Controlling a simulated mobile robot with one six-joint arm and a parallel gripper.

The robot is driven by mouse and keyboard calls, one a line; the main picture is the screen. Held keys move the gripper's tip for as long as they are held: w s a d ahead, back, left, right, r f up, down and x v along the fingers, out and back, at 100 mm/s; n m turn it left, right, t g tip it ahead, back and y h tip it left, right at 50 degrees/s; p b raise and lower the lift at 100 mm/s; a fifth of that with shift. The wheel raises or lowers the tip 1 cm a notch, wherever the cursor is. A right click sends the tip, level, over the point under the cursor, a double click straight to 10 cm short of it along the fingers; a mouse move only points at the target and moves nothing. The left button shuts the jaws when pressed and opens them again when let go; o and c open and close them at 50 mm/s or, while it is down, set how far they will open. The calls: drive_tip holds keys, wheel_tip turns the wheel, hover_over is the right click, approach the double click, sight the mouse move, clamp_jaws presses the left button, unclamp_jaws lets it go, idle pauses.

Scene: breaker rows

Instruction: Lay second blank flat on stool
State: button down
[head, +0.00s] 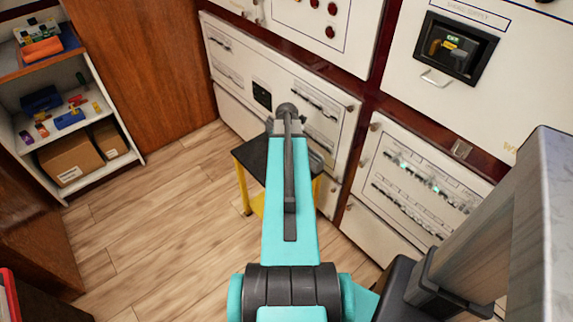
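The stool (251,153) has a dark flat top and yellow legs. It stands on the wood floor in front of the cabinets, and my teal arm covers much of it. The part of its top that shows is bare. My arm reaches out over the stool toward the white panel (232,62) with breaker rows. Its grey wrist joint shows in front of that panel, but the gripper fingers are hidden behind the arm. I cannot make out any blank for certain. A small black square (262,96) sits in the panel between the breaker rows.
Another breaker panel (415,185) with small green lights is at the right. Above it is a white cabinet with a dark window (456,48). An open shelf (70,100) with boxes and tools stands at the left. The wood floor (150,225) between is clear.

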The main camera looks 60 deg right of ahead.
drive_tip(key=shift+f+b, duration=0.3)
drive_tip(key=shift+f, duration=0.35)
idle(0.7)
drive_tip(key=c, duration=1.6)
unclamp_jaws()
drive_tip(key=shift+r, duration=6.85)
